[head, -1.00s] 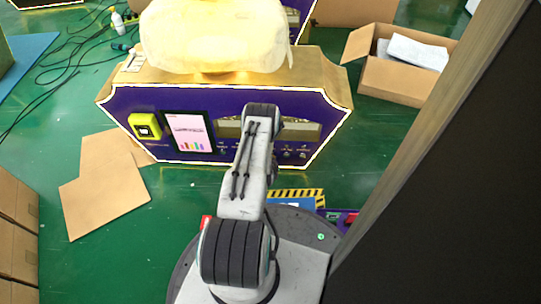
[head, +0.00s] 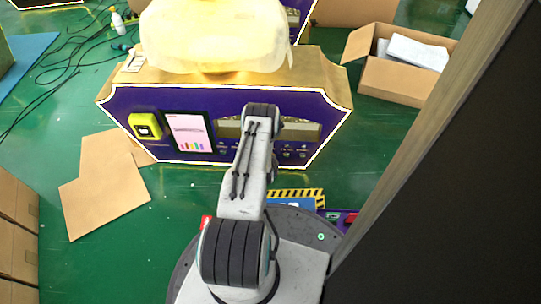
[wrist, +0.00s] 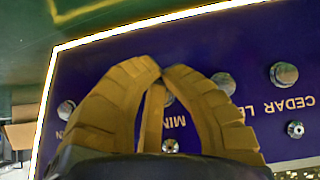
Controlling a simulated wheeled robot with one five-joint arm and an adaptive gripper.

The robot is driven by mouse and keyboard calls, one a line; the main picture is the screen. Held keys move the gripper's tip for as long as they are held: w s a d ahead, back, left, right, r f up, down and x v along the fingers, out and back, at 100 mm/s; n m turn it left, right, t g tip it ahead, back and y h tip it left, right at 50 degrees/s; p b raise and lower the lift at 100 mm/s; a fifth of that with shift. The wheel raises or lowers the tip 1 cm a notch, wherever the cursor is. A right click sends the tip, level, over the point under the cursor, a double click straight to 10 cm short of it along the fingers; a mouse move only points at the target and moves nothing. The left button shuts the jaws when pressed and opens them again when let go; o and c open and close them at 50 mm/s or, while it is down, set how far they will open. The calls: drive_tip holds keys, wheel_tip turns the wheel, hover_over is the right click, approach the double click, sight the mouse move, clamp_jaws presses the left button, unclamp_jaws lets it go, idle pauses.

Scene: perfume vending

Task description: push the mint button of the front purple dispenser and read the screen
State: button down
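The front purple dispenser (head: 270,158) stands ahead with a gold top and white-outlined front. Its screen (head: 189,133) is lit pink with coloured bars low down; the writing is too small to read. In the wrist view, the purple panel (wrist: 110,60) carries upside-down labels, a partly hidden "MIN" label (wrist: 173,122) and a "CEDAR" label. A round metal button (wrist: 168,98) by "MIN" is partly behind my fingers. My gripper (wrist: 161,71) is shut and empty, its tan fingertips together over the panel close to this button. I cannot tell whether they touch. My arm hides it in the head view.
Other round buttons (wrist: 284,74) sit along the panel. A yellow box-like device (head: 145,126) is on the dispenser's left front. Flat cardboard (head: 105,190) lies at left, an open carton (head: 400,85) at back right. A dark panel with a wooden edge (head: 430,130) fills the right.

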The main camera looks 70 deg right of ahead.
drive_tip(key=shift+w+d, duration=0.15)
drive_tip(key=shift+d, duration=0.25)
idle(0.4)
drive_tip(key=shift+a+r, duration=0.1)
drive_tip(key=shift+a, duration=0.05)
idle(0.4)
drive_tip(key=shift+s+a+p, duration=0.25)
drive_tip(key=shift+a+p, duration=0.25)
drive_tip(key=shift+a, duration=0.2)
drive_tip(key=shift+s+a+p, duration=0.2)
drive_tip(key=shift+a+p, duration=0.25)
drive_tip(key=shift+a, duration=0.35)
drive_tip(key=shift+s+a+p, duration=0.25)
drive_tip(key=shift+a+p, duration=0.2)
drive_tip(key=shift+a, duration=0.4)
drive_tip(key=shift+s+a+p, duration=0.2)
drive_tip(key=shift+a+p, duration=0.25)
drive_tip(key=shift+a, duration=0.35)
